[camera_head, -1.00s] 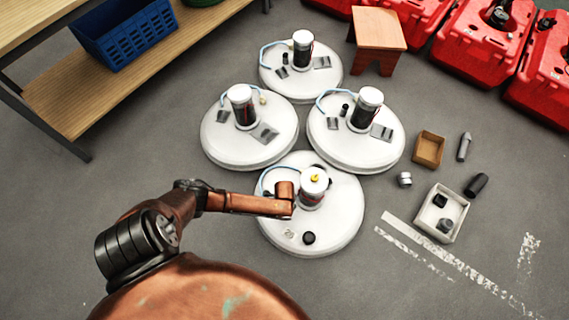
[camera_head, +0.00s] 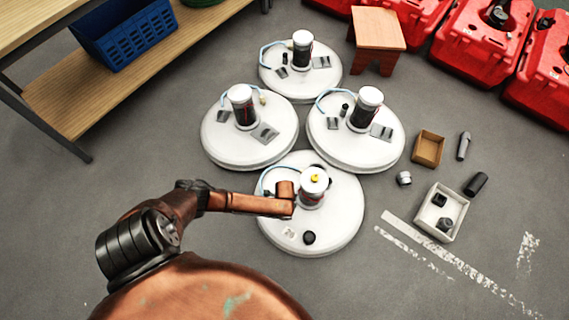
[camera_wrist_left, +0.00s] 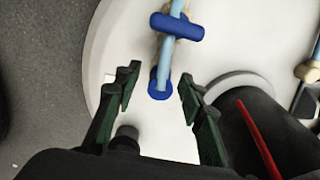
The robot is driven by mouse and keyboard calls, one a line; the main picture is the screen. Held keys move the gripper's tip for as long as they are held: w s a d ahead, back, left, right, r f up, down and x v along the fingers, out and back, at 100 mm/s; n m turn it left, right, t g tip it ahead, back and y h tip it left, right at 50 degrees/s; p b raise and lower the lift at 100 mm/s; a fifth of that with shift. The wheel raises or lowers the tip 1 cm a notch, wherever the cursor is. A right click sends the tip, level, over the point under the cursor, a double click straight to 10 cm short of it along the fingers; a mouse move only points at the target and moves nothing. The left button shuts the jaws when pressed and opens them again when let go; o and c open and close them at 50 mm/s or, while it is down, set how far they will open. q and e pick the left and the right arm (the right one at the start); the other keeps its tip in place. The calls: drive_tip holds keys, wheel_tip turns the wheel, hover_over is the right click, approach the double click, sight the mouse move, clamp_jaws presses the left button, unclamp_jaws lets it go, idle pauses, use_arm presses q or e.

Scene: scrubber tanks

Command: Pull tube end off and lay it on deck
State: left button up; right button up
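The nearest white round tank (camera_head: 340,222) has an upright canister (camera_head: 314,184) with a white top and a small yellow piece on it. A light blue tube (camera_head: 264,178) shows at its left side. In the left wrist view the pale blue tube (camera_wrist_left: 176,8) runs down through a blue clip (camera_wrist_left: 177,26) to a blue ring (camera_wrist_left: 160,89) over the white deck (camera_wrist_left: 120,35). My left gripper (camera_wrist_left: 157,88) is open, one dark green finger on each side of the tube's lower end, touching neither side visibly. In the head view my wrist hides its fingers. My right gripper is not in view.
A dark canister (camera_wrist_left: 262,130) with a red line stands close to the right finger. Several similar tanks (camera_head: 225,152) stand behind. Small boxes (camera_head: 428,149) and loose dark parts lie on the floor at right. A shelf (camera_head: 110,85) is at upper left, red containers (camera_head: 480,40) at upper right.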

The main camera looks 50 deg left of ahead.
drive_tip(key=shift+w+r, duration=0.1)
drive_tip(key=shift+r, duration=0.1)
use_arm(q)
drive_tip(key=shift+c, duration=0.7)
clamp_jaws()
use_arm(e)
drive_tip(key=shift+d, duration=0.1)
